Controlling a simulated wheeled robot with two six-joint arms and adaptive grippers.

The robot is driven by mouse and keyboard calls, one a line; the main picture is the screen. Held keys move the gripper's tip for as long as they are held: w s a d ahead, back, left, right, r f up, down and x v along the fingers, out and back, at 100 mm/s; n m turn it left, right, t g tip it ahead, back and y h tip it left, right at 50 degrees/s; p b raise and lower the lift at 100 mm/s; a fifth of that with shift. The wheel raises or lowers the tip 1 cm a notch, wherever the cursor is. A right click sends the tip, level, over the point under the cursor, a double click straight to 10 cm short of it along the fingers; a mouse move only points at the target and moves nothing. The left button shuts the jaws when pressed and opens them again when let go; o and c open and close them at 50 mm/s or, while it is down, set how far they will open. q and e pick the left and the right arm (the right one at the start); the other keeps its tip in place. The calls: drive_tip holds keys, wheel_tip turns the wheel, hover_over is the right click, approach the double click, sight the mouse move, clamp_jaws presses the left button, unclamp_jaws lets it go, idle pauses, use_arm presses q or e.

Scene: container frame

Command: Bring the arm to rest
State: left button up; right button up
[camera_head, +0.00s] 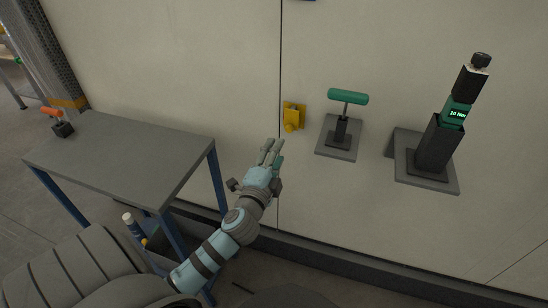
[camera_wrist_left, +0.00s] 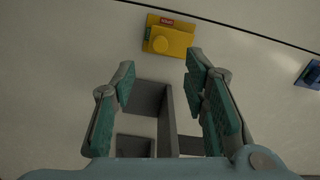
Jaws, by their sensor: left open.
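My left arm reaches in from the lower left of the head view, pale blue with dark bands. My left gripper (camera_head: 271,148) is raised in front of the pale wall, a little below and left of a yellow wall fitting (camera_head: 293,117). In the left wrist view the gripper (camera_wrist_left: 165,100) is open and empty, its green-padded fingers well apart. The yellow fitting (camera_wrist_left: 168,38) with its round knob lies beyond the fingertips in that view. My right gripper is not in view.
A grey table (camera_head: 130,150) with blue legs stands at the left, an orange-handled tool (camera_head: 58,122) on its far corner. Wall shelves at the right carry a green T-handled tool (camera_head: 347,98) and a black-and-green tool with a display (camera_head: 455,113). A bin (camera_head: 165,262) sits below the table.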

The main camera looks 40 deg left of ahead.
use_arm(q)
drive_tip(key=shift+v, duration=0.95)
